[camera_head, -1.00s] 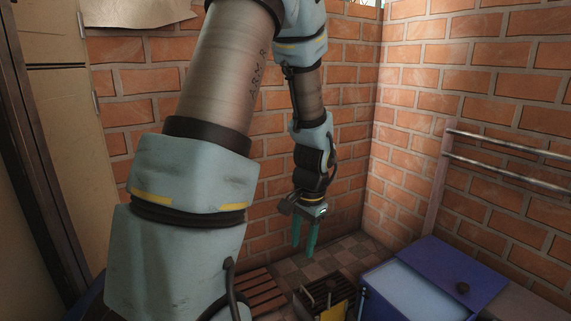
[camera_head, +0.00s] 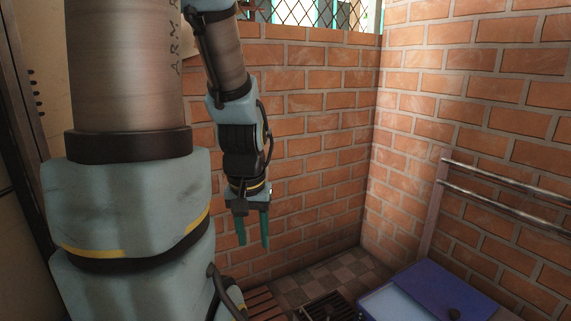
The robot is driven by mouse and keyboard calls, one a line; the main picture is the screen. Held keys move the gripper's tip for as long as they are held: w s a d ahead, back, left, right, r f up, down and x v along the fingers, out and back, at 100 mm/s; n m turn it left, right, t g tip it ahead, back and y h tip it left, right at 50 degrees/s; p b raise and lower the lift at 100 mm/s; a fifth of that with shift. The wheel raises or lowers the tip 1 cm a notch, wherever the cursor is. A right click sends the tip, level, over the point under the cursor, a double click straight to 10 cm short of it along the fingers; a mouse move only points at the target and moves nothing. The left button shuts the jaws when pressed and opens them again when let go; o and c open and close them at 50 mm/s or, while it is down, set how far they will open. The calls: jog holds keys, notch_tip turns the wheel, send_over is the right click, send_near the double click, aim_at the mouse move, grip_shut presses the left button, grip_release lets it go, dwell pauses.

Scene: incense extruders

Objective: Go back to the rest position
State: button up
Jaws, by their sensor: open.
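My gripper (camera_head: 253,243) hangs downward near the middle of the head view, with its two green fingers apart and nothing between them. It is in the air in front of the brick wall (camera_head: 312,150), above the checkered floor. My arm fills the left part of the view and bends down from the top to the gripper.
A blue box with a dark-knobbed lid (camera_head: 432,290) stands at the lower right. Beside it is a dark slatted grate (camera_head: 326,307), and a wooden slatted piece (camera_head: 264,303) is left of that. Metal rails (camera_head: 500,180) run along the right wall. Checkered floor (camera_head: 345,272) shows bare near the corner.

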notch_tip(320, 180, up, 22)
jog(key=p, duration=1.9)
jog(key=shift+f, duration=0.15)
jog(key=shift+f, duration=0.1)
